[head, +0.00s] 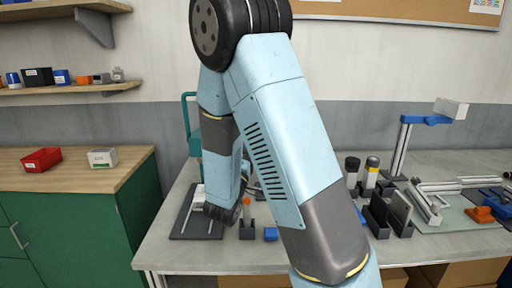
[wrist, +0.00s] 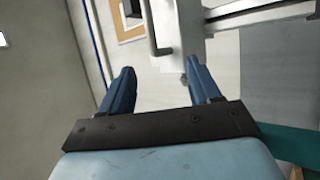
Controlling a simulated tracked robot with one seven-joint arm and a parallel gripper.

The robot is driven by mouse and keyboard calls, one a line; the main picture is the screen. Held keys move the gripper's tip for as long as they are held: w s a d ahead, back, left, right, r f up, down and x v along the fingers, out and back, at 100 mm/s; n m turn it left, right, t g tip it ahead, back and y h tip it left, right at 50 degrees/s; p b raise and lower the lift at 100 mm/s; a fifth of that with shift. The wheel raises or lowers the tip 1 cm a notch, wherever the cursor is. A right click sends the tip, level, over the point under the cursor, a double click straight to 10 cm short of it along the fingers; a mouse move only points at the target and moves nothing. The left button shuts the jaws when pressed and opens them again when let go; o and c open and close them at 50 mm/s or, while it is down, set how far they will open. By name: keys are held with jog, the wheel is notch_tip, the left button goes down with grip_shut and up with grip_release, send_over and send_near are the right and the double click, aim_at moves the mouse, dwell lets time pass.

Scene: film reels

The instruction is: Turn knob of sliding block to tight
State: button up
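My gripper (wrist: 160,68) shows in the wrist view with its two blue fingers spread apart and nothing between them. It points toward a wall and a door-like panel with a handle, away from the workbench items. In the head view my arm hides the gripper. I cannot clearly pick out the sliding block or its knob. Metal rails (head: 428,205) lie at the right of the bench, with a small orange block (head: 480,214) beside them. A teal upright frame (head: 186,108) on a dark base plate (head: 185,225) stands partly behind my arm.
The bench's front edge strip is mostly clear.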

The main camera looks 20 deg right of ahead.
jog(key=shift+s+a+r, duration=0.1)
jog(key=shift+s+r, duration=0.1)
jog(key=shift+s, duration=0.45)
jog(key=shift+s+a+r, duration=0.1)
jog(key=shift+s+r, duration=0.1)
jog(key=shift+s, duration=0.4)
